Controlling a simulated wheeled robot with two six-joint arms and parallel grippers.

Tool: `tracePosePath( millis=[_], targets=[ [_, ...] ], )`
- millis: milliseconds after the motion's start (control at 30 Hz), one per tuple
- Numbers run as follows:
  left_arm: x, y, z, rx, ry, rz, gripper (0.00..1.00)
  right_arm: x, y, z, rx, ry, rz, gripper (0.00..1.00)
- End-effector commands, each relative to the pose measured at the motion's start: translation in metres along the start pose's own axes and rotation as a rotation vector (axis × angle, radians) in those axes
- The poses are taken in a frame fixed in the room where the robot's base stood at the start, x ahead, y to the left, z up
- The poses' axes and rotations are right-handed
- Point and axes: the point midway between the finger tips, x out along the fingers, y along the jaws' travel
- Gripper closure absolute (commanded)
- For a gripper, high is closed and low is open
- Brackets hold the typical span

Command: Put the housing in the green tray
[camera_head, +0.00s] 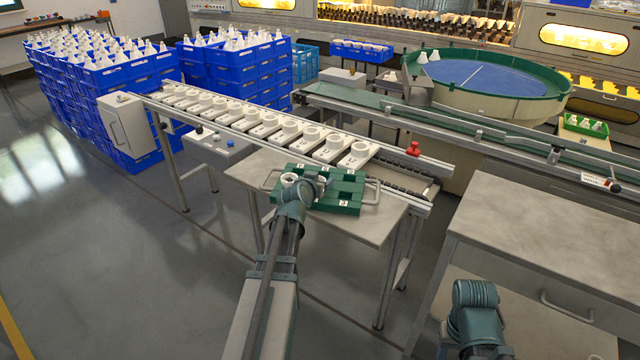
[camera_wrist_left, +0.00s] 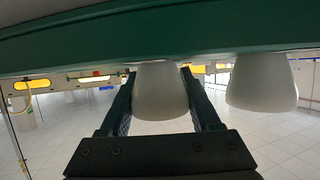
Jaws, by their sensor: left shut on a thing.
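The green tray (camera_head: 345,208) lies on a small metal table in the head view. Its green wall (camera_wrist_left: 60,42) crosses the top of the left wrist view, which looks upside down. My left gripper (camera_wrist_left: 159,76) is shut on a white, rounded housing (camera_wrist_left: 160,95), with one finger on each side. This housing is at the tray; I cannot tell whether it rests on the tray's floor. A second white housing (camera_wrist_left: 262,85) stands beside it, apart from the fingers. In the head view one white ring-shaped housing (camera_head: 289,179) shows at the tray's left, and my left wrist covers much of that area.
A rail (camera_head: 230,120) with a row of white holders runs just behind the tray. A red knob (camera_head: 413,149) stands near its right end. A bare grey table (camera_head: 550,230) is at the right. Blue crates (camera_head: 110,75) are stacked at the back left.

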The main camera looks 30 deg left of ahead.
Motion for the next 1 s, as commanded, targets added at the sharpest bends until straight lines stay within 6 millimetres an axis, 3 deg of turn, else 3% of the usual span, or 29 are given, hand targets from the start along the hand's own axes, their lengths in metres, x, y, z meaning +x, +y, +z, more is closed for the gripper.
tracePosePath(
  millis=[167,200,367,800,1000],
  targets=[
    [0.002,0.000,0.004,0.000,0.000,0.000,0.89,0.004,0.000,0.000,0.000,0.000,0.000,0.50],
    [0.001,0.000,0.003,0.000,0.000,0.000,0.33,0.003,0.000,0.000,0.000,0.000,0.000,0.50],
    [0.001,0.000,0.002,0.000,0.000,0.000,0.06,0.003,0.000,0.000,0.000,0.000,0.000,0.50],
    [-0.001,0.000,-0.003,0.000,0.000,0.000,0.06,-0.003,0.000,0.000,0.000,0.000,0.000,0.50],
    [-0.022,0.010,-0.004,0.001,0.000,0.003,0.06,-0.013,0.001,0.001,0.000,0.000,0.000,0.50]
  ],
)
